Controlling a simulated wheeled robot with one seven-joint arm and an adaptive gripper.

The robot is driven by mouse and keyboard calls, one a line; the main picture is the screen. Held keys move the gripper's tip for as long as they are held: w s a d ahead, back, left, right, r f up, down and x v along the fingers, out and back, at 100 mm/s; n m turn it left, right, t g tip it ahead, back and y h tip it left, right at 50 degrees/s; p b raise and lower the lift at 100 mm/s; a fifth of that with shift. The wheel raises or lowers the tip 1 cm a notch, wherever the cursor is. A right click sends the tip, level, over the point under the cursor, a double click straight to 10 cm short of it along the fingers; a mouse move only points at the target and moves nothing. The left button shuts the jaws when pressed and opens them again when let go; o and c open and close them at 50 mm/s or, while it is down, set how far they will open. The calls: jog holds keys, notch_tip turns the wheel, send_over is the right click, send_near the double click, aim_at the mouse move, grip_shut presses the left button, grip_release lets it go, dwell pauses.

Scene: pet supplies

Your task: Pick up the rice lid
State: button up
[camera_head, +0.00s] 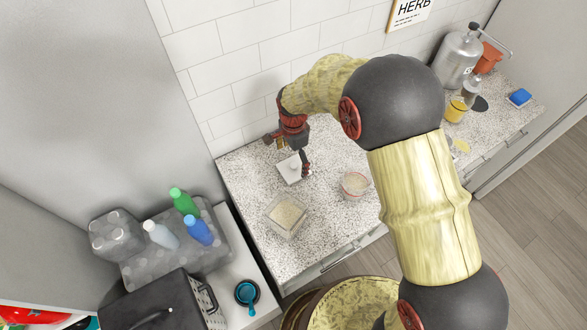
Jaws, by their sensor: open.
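A small pale square piece (290,172), which looks like the rice lid, lies on the speckled counter near the wall. My gripper (291,153) is open, pointing down right at the lid, with one dark finger by its right side. Part of the lid is hidden behind the gripper, and I cannot tell whether they touch. A clear square container of rice (285,216) stands open on the counter, nearer the front and apart from the lid.
A round tub with a reddish rim (354,184) stands right of the rice. Bottles (184,201) stand on a grey unit at the left. A metal canister (459,55) and a yellow cup (456,110) stand at the far right. A tiled wall (240,60) closes the back.

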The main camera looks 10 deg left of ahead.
aim_at(294, 165)
jog(key=f, duration=0.4)
jog(key=shift+w+f, duration=0.2)
jog(key=shift+f, duration=0.2)
jog(key=shift+c, duration=0.4)
jog(key=c, duration=1.1)
